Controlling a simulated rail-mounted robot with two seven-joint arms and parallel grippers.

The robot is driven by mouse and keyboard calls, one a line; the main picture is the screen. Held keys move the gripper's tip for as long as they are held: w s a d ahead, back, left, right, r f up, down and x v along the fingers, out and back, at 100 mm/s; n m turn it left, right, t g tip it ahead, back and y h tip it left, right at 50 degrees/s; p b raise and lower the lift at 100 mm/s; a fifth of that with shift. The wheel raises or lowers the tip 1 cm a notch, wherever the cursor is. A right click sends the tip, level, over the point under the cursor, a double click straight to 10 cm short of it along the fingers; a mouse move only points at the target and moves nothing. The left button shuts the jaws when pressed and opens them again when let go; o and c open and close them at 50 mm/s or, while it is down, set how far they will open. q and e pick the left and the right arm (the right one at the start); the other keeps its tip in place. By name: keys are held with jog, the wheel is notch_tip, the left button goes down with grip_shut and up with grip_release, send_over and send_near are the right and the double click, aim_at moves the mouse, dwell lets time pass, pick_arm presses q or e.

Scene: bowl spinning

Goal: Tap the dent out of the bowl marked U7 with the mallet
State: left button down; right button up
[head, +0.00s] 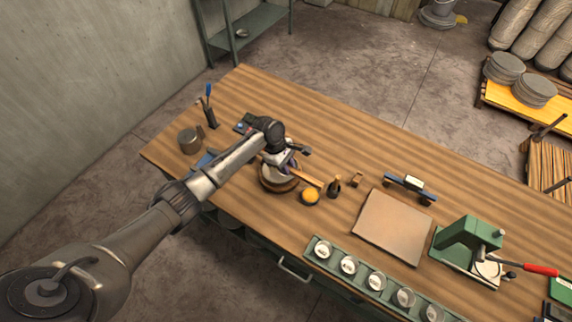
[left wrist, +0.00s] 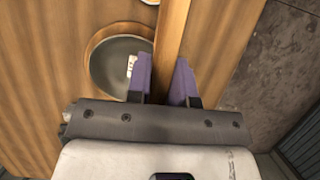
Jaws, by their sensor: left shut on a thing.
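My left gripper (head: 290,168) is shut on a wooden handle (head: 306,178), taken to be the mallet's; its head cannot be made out. In the left wrist view the handle (left wrist: 171,45) runs between the purple fingers (left wrist: 164,82). A grey bowl (head: 268,176) sits in a round wooden support (head: 282,187), partly hidden under my gripper. In the left wrist view the bowl (left wrist: 108,68) lies just left of the handle and bears a white label (left wrist: 131,66), too small to read surely. I cannot make out a dent. My right gripper is not in view.
A yellow-topped round thing (head: 310,196) and a dark bottle (head: 334,187) stand close right of the bowl. A tan board (head: 380,222), a green press (head: 468,238) and a tray of several cups (head: 334,266) lie further right. A metal mug (head: 190,140) stands left.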

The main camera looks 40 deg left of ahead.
pick_arm(q)
jog(key=shift+r, duration=0.1)
dwell(0.3)
notch_tip(320, 180, down, 6)
jog(key=shift+f+b, duration=0.1)
jog(key=shift+b, duration=1.15)
notch_tip(320, 180, up, 6)
jog(key=p, duration=0.7)
jog(key=shift+f, duration=0.35)
